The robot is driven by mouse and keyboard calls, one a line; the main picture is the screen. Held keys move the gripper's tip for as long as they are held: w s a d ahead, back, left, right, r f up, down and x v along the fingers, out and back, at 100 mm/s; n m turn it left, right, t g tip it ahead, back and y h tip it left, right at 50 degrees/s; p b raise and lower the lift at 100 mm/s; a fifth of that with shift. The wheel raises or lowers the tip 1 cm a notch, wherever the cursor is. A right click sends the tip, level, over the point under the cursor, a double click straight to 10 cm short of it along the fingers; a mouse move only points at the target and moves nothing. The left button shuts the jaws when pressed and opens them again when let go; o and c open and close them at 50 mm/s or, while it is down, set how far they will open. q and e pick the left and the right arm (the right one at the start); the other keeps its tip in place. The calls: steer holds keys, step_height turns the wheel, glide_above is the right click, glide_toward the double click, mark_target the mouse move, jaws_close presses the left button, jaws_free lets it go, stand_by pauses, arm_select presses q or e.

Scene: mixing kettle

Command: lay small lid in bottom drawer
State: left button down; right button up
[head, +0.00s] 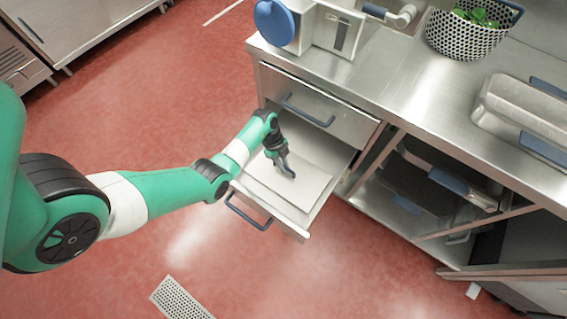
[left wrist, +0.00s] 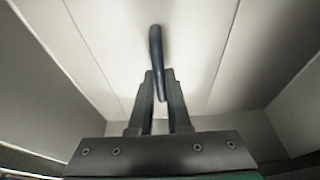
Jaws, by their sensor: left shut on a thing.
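The bottom drawer (head: 301,231) is pulled out, with its blue handle facing the floor side. The small lid (head: 308,186) is a flat, pale rectangular sheet inside the drawer. Its dark bar handle (left wrist: 155,45) stands out in the left wrist view. My left gripper (head: 286,170) reaches down into the drawer and is shut on this handle; the fingers (left wrist: 159,85) close around its near end. I cannot tell whether the lid touches the drawer floor. My right gripper is not in view.
The closed upper drawer (head: 318,107) sits above and behind the open one. The steel counter (head: 412,92) holds a white machine (head: 338,33), a patterned bowl (head: 464,38) with greens and metal containers (head: 525,108). Open shelves lie to the right.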

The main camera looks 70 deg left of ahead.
arm_select(q)
steer(key=c, duration=0.9)
jaws_free()
steer(key=p+v, duration=0.7)
steer(key=v, duration=0.5)
steer(key=shift+r+p, duration=0.15)
steer(key=shift+p, duration=0.25)
